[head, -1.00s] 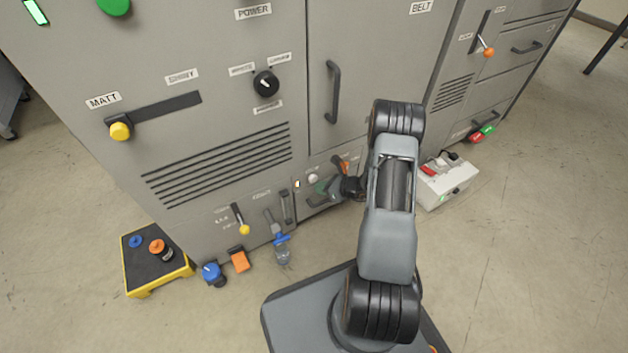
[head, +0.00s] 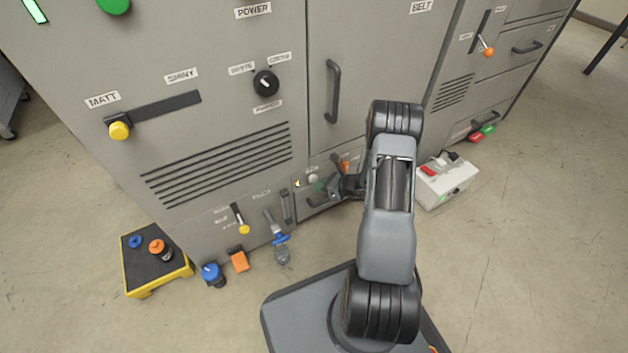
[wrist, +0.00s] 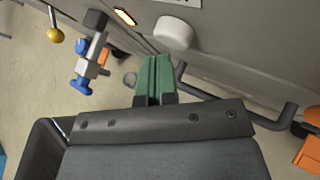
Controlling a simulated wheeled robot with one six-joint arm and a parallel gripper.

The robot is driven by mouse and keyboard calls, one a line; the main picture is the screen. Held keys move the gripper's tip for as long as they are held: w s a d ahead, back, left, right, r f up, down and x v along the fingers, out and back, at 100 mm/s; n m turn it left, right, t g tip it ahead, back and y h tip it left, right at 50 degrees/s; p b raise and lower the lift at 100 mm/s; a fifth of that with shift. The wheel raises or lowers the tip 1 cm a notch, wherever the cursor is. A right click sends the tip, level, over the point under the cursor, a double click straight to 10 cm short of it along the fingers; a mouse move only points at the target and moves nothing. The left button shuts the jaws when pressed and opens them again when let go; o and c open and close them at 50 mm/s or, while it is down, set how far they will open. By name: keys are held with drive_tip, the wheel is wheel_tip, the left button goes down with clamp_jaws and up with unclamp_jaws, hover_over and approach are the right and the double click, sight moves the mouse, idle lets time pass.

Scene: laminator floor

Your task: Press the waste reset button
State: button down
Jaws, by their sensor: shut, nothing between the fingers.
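A white round button (wrist: 174,33) stands out from the grey panel in the wrist view, with part of a white label (wrist: 182,2) above it. I cannot read the label, so I cannot confirm it as waste reset. The button also shows small in the head view (head: 313,179), low on the machine. My gripper (wrist: 154,62) has its green fingers shut and empty, with tips just below and left of the button in the wrist view. I cannot tell whether they touch it. In the head view my gripper (head: 321,184) is partly hidden by my arm.
An orange-lit indicator (wrist: 124,17) is left of the button. A dark bar handle (wrist: 235,100) runs below right, near an orange part (wrist: 310,150). A blue-handled valve (wrist: 82,70) and yellow-knobbed lever (wrist: 55,35) are left. A white box (head: 447,184) stands on the floor right.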

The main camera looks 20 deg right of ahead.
drive_tip(key=shift+w, duration=0.5)
idle(0.7)
drive_tip(key=shift+s, duration=0.95)
drive_tip(key=shift+s+d+p, duration=0.2)
drive_tip(key=shift+s, duration=1.05)
drive_tip(key=shift+s+d+p, duration=0.15)
drive_tip(key=shift+s, duration=1.1)
